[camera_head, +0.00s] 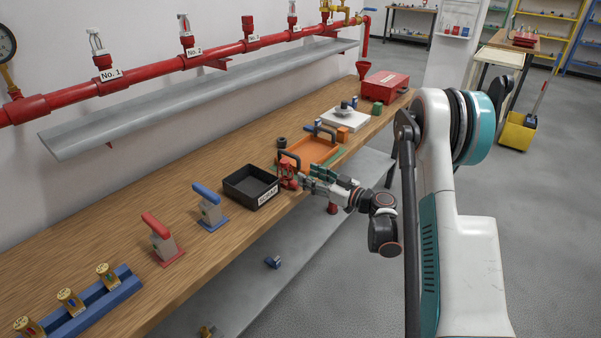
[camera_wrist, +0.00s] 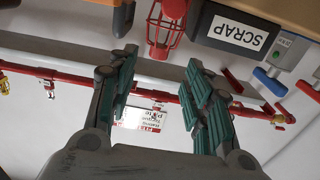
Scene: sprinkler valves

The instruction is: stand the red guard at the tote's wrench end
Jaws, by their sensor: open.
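The red guard (camera_head: 289,174), a small wire cage, is on the bench between the black SCRAP bin and the orange tote (camera_head: 331,156). My gripper (camera_head: 303,178) is open at the guard's right side, with its fingers toward it. In the wrist view, which looks upside down, the guard (camera_wrist: 164,38) lies just beyond and between the parted fingertips (camera_wrist: 162,64). I cannot tell whether they touch it. A dark arched handle (camera_head: 290,158) shows at the tote's near-left end and another dark tool (camera_head: 325,131) at its far end; I cannot tell which is the wrench.
The SCRAP bin (camera_head: 238,187) stands close to the guard's left. A white tray (camera_head: 345,120) and red box (camera_head: 384,86) are beyond the tote. A grey shelf (camera_head: 200,98) hangs above the bench's back.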

